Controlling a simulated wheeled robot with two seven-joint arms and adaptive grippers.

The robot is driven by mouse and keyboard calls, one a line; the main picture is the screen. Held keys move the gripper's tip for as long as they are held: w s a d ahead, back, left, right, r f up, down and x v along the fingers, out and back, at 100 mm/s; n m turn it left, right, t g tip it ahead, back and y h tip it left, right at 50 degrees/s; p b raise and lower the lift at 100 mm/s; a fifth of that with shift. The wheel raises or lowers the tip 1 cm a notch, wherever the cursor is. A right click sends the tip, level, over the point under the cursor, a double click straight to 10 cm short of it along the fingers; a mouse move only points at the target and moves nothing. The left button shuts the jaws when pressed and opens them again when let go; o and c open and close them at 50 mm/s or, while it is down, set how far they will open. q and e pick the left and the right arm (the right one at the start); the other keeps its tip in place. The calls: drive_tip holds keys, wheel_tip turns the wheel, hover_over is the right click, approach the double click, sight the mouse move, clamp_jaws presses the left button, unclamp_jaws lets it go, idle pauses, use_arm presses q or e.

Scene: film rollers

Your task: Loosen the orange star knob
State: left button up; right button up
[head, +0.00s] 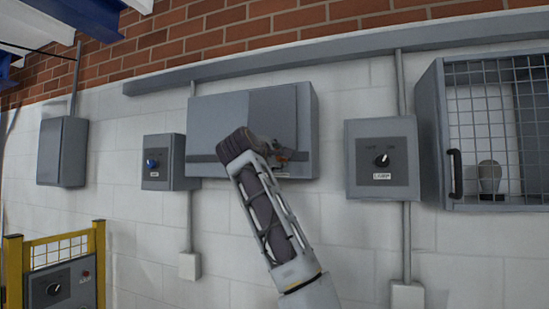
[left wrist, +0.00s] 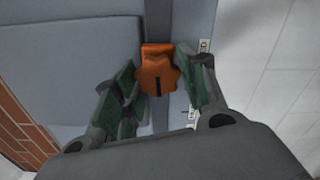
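The orange star knob (left wrist: 158,72) shows in the left wrist view, on a dark strip across the grey cabinet's front. It has a dark slot or mark on its face. In the head view only a small orange bit (head: 283,156) shows beside my gripper, which hides the rest. My left gripper (head: 270,150) is at the lower right part of the cabinet (head: 215,110). In the left wrist view its two green-padded fingers (left wrist: 157,62) stand on either side of the knob, very close to it. I cannot tell whether both touch it. My right gripper is not in view.
A grey box with a blue knob (head: 165,162) is left of the cabinet, and a box with a black dial (head: 382,160) is right of it. A mesh-door cabinet (head: 490,130) hangs far right. A yellow-framed panel (head: 60,270) stands lower left.

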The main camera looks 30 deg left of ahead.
use_arm(q)
drive_tip(key=o, duration=0.3)
drive_tip(key=v, duration=1.2)
drive_tip(key=shift+s, duration=0.1)
idle(0.3)
drive_tip(key=shift+f, duration=0.1)
idle(0.4)
